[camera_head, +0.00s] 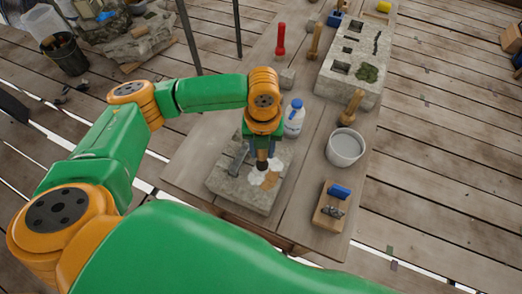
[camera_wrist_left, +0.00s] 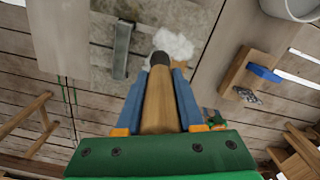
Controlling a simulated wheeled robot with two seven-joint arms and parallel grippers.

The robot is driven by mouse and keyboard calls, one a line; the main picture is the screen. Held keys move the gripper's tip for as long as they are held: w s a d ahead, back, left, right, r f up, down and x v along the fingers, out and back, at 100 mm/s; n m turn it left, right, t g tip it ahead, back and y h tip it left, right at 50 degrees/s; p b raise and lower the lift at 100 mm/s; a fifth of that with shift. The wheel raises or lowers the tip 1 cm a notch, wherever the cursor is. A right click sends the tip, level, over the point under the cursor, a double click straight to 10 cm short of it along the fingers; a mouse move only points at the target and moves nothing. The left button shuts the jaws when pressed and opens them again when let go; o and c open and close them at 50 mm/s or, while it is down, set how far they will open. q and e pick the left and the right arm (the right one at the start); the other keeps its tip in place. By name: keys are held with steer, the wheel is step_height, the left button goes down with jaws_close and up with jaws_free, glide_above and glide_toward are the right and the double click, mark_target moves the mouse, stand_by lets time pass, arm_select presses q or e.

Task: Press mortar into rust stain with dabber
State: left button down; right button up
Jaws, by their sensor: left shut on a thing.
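My left gripper (camera_head: 262,154) is shut on the dabber, which has a wooden handle (camera_wrist_left: 158,103) and a dark tip (camera_wrist_left: 160,58). The dabber points down at a grey stone block (camera_head: 230,186) on the bench. Its tip is at the white mortar patch (camera_head: 257,177), which also shows in the left wrist view (camera_wrist_left: 176,43); I cannot tell how firmly it touches. A brown rust stain (camera_head: 270,180) shows beside the white mortar, partly covered by it. My right gripper is not in view.
A grey metal bar (camera_wrist_left: 123,50) lies on the block left of the dabber. A white bottle with blue cap (camera_head: 293,118) stands close behind the arm. A white bucket (camera_head: 345,148), a wooden tray (camera_head: 332,206) and a large holed block (camera_head: 353,65) are to the right.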

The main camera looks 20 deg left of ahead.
arm_select(q)
steer(key=shift+w, duration=1.25)
steer(key=shift+r, duration=0.1)
step_height(320, 180, up, 7)
steer(key=p, duration=0.3)
